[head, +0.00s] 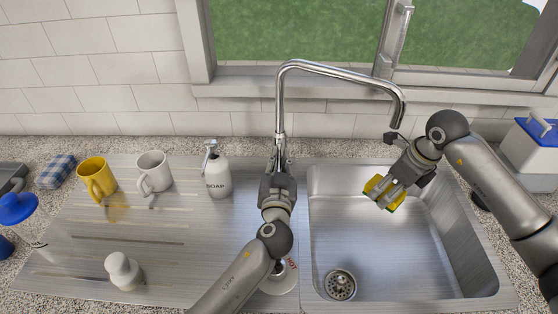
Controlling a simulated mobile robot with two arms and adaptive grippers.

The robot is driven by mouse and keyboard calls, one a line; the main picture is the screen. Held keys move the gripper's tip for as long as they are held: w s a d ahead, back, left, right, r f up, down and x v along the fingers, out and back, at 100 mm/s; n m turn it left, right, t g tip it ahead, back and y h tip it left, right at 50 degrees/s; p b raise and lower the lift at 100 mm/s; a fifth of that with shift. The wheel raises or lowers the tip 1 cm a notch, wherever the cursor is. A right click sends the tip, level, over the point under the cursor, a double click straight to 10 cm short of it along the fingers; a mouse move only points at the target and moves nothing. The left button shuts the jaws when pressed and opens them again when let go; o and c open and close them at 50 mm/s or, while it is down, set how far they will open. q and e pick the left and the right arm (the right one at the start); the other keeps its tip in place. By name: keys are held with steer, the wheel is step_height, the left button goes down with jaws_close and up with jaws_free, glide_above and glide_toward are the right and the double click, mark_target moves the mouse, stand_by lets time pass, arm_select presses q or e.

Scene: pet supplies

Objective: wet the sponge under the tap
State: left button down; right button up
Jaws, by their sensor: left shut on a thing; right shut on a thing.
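The chrome tap (340,70) arches from behind the counter over the sink, with its spout end at upper right. My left gripper (281,160) is shut at the foot of the tap, apparently on its handle, which the fingers mostly hide. My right gripper (393,184) is shut on the yellow sponge (372,186) with a darker side. It holds the sponge over the sink (360,245), below the spout end. I see no water stream from the spout.
On the ribbed drainboard (190,255) stand a yellow mug (97,180), a white mug (153,172), a soap dispenser (217,175) and a small white container (123,272). A blue-topped bottle (40,235) is at left. A blue-lidded container (540,150) stands at right.

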arm_select(q)
steer(key=shift+r+g, duration=0.45)
steer(key=shift+g, duration=0.15)
steer(key=c, duration=1.4)
jaws_free()
steer(key=shift+s, duration=0.25)
steer(key=s, duration=0.3)
steer(key=s+r, duration=0.1)
steer(key=s, duration=0.7)
steer(key=shift+s+a+r, duration=0.15)
steer(key=shift+a+r, duration=0.15)
steer(key=shift+a, duration=0.1)
